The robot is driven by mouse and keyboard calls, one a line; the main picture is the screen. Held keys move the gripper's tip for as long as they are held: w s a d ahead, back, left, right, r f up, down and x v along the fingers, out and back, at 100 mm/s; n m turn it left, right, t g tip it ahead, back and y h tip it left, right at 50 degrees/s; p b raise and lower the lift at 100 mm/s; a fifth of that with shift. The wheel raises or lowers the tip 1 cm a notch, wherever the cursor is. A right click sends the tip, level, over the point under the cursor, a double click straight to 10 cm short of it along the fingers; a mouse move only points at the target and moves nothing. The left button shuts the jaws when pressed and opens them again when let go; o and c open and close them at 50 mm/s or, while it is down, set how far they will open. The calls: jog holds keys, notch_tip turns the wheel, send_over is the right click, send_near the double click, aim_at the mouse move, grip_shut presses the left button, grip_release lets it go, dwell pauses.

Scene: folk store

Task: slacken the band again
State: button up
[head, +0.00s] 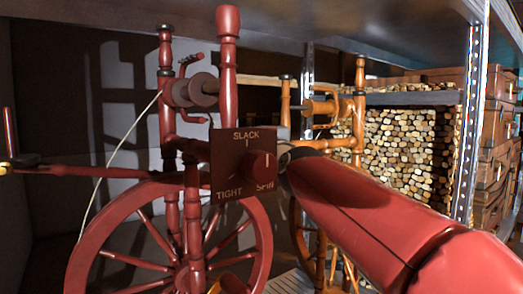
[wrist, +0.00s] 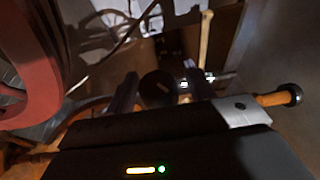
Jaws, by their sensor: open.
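A red spinning wheel (head: 262,225) stands at the left in the head view. Its dark red panel (head: 228,165) is lettered SLACK at the top, TIGHT at lower left and SPIN at lower right. A round red knob (head: 263,163) stands out from the panel, and its pale line looks roughly upright. A pale cord, perhaps the band (head: 120,150), runs from the flyer down to the wheel rim. My gripper (wrist: 160,90) is open in the wrist view. A dark round thing with a short mark shows between its fingers; I cannot tell whether they touch it.
An orange-brown spinning wheel (head: 358,110) stands behind, to the right. Stacked cut logs (head: 405,140), a metal shelf post (head: 470,110) and wooden drawers (head: 492,150) fill the right side. A shelf board (head: 370,15) overhangs the top.

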jog(key=c, duration=1)
jog(key=shift+r+p, duration=0.1)
jog(key=shift+p, duration=0.25)
jog(key=shift+r+g+p, duration=0.15)
jog(key=shift+g+p, duration=0.15)
jog(key=shift+p, duration=0.65)
jog(key=shift+s+d+f+n+g+h+p, duration=0.1)
jog(key=shift+f+n+g+h+p, duration=0.35)
jog(key=shift+g+p, duration=1.45)
jog(key=shift+s+a+f+n+g+h+p, duration=0.15)
jog(key=shift+g+h+p, duration=0.55)
jog(key=shift+p, duration=2.25)
jog(key=shift+d+f+n+g+h+p, duration=0.15)
jog(key=shift+f+n+g+h+p, duration=0.25)
jog(key=shift+g+p, duration=1.5)
jog(key=shift+t+p, duration=0.3)
jog(key=shift+p, duration=0.2)
